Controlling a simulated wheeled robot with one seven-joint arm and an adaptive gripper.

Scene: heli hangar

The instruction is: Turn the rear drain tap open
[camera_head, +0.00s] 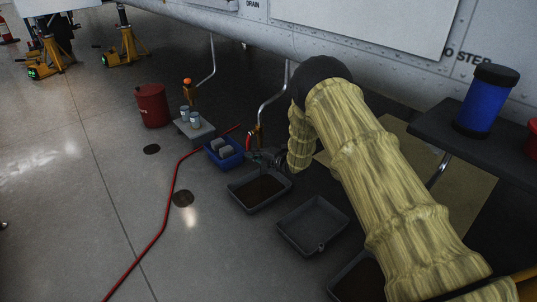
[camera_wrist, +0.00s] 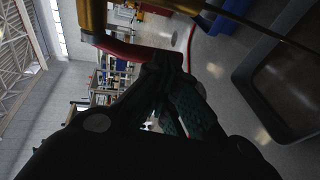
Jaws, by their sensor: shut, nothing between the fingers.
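A drain tap with a yellow body and red lever (camera_head: 256,131) hangs at the lower end of a bent pipe under the aircraft's belly in the head view. In the wrist view its yellow body (camera_wrist: 92,17) is at the top, with the red lever (camera_wrist: 112,46) running toward my fingertips. My gripper (camera_head: 266,158) is beside this tap, over a tray. In the wrist view my gripper (camera_wrist: 165,62) is shut and empty, its tips close against the lever's end; I cannot tell whether they touch. A second tap (camera_head: 189,92) with an orange top hangs farther left.
A grey tray with dark liquid (camera_head: 240,203) lies below my gripper, an empty tray (camera_head: 313,245) right of it. A blue bin (camera_head: 233,160), red bucket (camera_head: 152,105) and red hose (camera_head: 165,215) are on the floor.

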